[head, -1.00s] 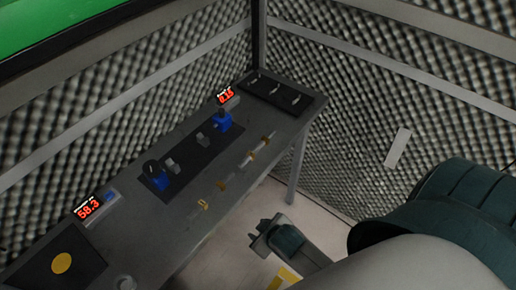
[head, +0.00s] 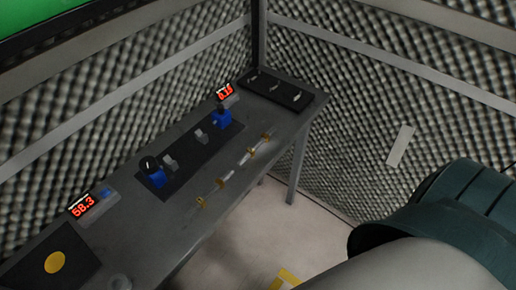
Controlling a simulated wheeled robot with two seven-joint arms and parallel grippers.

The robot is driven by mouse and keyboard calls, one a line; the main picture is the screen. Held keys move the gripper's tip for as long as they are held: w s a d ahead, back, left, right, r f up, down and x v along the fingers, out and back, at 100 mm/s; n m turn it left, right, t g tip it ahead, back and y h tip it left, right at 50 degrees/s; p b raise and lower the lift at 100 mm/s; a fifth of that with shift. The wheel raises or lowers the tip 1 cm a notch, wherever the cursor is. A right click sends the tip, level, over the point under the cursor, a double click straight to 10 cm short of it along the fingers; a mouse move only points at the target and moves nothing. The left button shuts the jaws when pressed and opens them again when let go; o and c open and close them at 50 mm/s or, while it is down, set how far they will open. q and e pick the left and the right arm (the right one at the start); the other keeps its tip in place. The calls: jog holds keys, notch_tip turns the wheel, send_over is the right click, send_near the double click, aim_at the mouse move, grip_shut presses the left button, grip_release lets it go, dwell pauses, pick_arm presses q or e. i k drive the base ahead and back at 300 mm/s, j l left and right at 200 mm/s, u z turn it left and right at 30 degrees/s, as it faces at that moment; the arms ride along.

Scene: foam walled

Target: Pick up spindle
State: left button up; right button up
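What looks like the spindle, a thin pale rod with several brass-coloured parts along it (head: 233,168), lies near the front edge of the grey table (head: 165,225). It runs slantwise from lower left to upper right. It is small in the view, and I cannot tell whether it is one piece or rests on small supports. Neither of my grippers is in view. A large teal and grey link of my own arm fills the lower right corner, well apart from the rod. Nothing is seen touching the rod.
A dark strip holds blue-based devices (head: 156,178) (head: 221,119) and grey blocks (head: 201,136). Red displays (head: 82,206) (head: 224,92) stand behind. A black tray (head: 278,91) is at the far end, a dark plate with a yellow disc (head: 55,262) at the near end. Foam walls (head: 340,130) enclose the table.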

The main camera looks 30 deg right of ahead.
aim_at(250, 153)
jog(key=l+u, duration=0.15)
jog(key=l, duration=0.4)
jog(key=k+l+u, duration=0.1)
jog(key=l, duration=0.4)
jog(key=l+u, duration=0.15)
jog(key=l, duration=0.4)
jog(key=k+l+u, duration=0.15)
jog(key=l, duration=0.35)
jog(key=k+l+u, duration=0.1)
jog(key=l, duration=0.4)
